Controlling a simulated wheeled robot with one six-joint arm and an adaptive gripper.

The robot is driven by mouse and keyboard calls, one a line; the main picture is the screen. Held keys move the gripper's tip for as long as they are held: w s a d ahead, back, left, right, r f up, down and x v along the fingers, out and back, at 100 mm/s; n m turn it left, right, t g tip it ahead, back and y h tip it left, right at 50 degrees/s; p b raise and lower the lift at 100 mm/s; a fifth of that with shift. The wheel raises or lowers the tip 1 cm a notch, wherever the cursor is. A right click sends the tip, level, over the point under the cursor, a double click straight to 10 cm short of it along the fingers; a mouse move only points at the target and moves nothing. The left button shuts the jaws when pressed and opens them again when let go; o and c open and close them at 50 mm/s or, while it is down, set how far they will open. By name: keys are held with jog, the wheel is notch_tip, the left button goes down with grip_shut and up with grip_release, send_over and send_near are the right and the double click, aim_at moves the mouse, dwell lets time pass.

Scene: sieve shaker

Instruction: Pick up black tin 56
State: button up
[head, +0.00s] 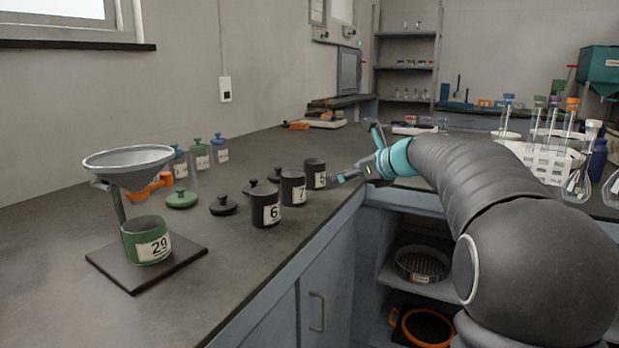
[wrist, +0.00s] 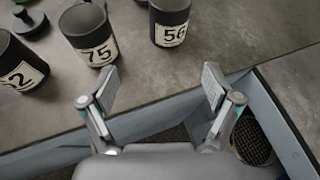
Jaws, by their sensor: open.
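Black tin 56 (wrist: 170,22) stands upright on the grey worktop near the top of the wrist view, its white label facing me. In the head view it is the farthest tin of the black row (head: 315,174), nearest my gripper (head: 358,160). My gripper is open and empty; in the wrist view its two fingers (wrist: 160,90) are spread over the counter's front edge. The tin lies beyond the fingertips, apart from them. The tin's top is cut off in the wrist view.
Black tin 75 (wrist: 90,38) stands just left of tin 56, with another black tin (wrist: 18,65) farther left. Loose black (head: 223,205) and green lids (head: 181,199) lie beside the row. A green tin 29 (head: 147,241) stands under a funnel (head: 128,161). Open shelves lie below the counter edge.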

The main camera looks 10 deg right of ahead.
aim_at(321, 178)
jog(key=shift+m, duration=0.6)
jog(key=x, duration=0.6)
jog(key=w+d+x, duration=0.1)
jog(key=x, duration=0.2)
jog(key=shift+r, duration=0.4)
jog(key=shift+x, duration=2.7)
jog(key=shift+s+f, duration=0.15)
jog(key=shift+f, duration=0.05)
jog(key=c, duration=1.3)
